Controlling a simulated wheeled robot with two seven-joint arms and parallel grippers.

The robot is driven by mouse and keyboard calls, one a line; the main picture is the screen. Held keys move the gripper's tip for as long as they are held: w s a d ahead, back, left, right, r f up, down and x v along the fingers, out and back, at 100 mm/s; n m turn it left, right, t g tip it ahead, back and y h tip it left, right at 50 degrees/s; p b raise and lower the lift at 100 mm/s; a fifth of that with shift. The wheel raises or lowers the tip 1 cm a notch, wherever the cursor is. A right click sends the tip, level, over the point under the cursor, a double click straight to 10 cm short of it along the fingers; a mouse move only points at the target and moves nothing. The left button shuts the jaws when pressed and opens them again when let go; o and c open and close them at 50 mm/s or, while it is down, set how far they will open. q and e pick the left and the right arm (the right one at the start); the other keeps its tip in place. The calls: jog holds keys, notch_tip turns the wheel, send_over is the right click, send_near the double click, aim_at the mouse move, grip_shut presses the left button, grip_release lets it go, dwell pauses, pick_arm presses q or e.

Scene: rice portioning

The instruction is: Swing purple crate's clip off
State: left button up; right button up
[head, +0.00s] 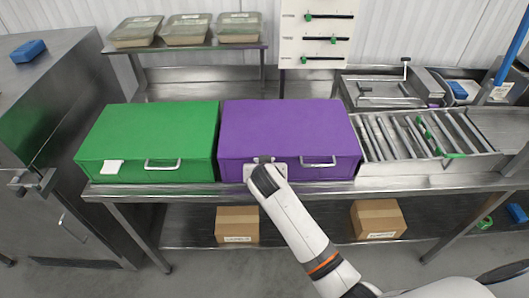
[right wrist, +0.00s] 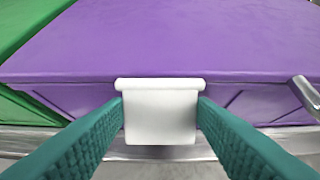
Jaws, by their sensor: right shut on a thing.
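The purple crate (head: 288,133) stands closed on the steel bench, with a metal handle (head: 318,162) on its front. It also fills the upper part of the right wrist view (right wrist: 180,45). Its white clip (right wrist: 160,112) hangs on the front edge below the lid, left of the handle. My right gripper (right wrist: 160,118) is shut on the clip, one green finger on each side of it. In the head view my right gripper (head: 264,172) partly covers the clip at the crate's front. My left gripper is not in view.
A green crate (head: 150,135) with a white clip (head: 112,167) stands close on the left. A roller conveyor (head: 415,135) adjoins on the right. Lidded trays (head: 186,29) sit on a shelf behind. Cardboard boxes (head: 237,224) lie on the lower shelf.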

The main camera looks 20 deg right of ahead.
jog(key=shift+r+g+p, duration=0.55)
jog(key=shift+r+g, duration=0.05)
jog(key=shift+w+g+y+p, duration=0.15)
jog(key=shift+g+y+p, duration=0.35)
jog(key=shift+g, duration=0.3)
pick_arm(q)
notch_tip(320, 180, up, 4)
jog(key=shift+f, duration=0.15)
pick_arm(e)
jog(key=g, duration=0.2)
jog(key=g+y, duration=0.1)
jog(key=g, duration=0.1)
jog(key=r+g, duration=0.1)
jog(key=g, duration=0.1)
jog(key=shift+w+d+y, duration=0.15)
jog(key=shift+w+y, duration=0.15)
jog(key=shift+w, duration=0.1)
jog(key=o, duration=1)
jog(key=shift+w+r, duration=0.1)
jog(key=shift+r, duration=0.05)
